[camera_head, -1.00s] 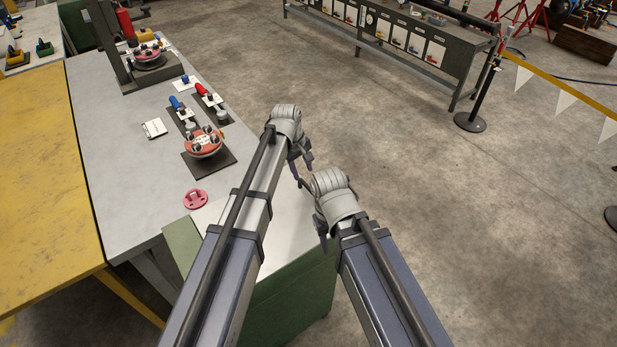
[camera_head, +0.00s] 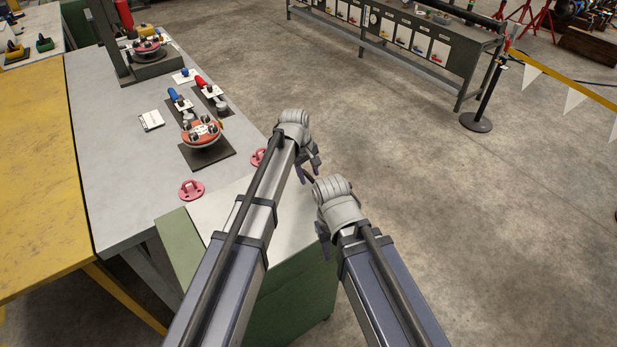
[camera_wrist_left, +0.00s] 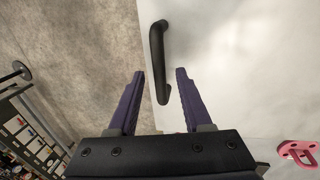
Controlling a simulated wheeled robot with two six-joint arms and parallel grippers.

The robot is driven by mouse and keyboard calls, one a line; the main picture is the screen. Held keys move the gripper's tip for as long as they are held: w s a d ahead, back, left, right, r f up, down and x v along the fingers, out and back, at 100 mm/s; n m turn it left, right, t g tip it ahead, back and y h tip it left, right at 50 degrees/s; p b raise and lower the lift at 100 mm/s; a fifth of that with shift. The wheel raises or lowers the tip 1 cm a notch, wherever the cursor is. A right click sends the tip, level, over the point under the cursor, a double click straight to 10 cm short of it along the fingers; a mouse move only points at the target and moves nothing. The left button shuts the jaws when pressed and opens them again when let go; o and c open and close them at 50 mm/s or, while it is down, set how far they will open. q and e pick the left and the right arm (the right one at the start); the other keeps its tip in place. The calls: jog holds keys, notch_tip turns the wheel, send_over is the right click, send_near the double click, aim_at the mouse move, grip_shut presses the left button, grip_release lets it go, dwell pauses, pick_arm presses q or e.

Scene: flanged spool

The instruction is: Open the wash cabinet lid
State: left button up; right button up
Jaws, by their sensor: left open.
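The wash cabinet is the green box (camera_head: 300,300) below my arms, with a pale flat lid (camera_head: 205,212) on top. The lid fills much of the left wrist view (camera_wrist_left: 240,70), with a black bar handle (camera_wrist_left: 156,50) on it. My left gripper (camera_head: 309,172) is open, over the cabinet's far right side. In the wrist view its purple fingers (camera_wrist_left: 160,73) lie on either side of the handle; I cannot tell the gap in depth. The handle is hidden in the head view by my arms. My right gripper (camera_head: 316,238) is beside the left one; its jaw state is unclear.
A grey bench (camera_head: 125,190) adjoins the cabinet at left, holding a red flanged spool (camera_head: 201,132) on a dark plate and pink brackets (camera_head: 191,190), (camera_head: 258,157). A yellow table (camera_head: 35,190) is further left. Open floor lies to the right, with a barrier post (camera_head: 487,95).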

pick_arm(q)
jog(key=shift+c, duration=0.2)
grip_shut()
dwell(1.1)
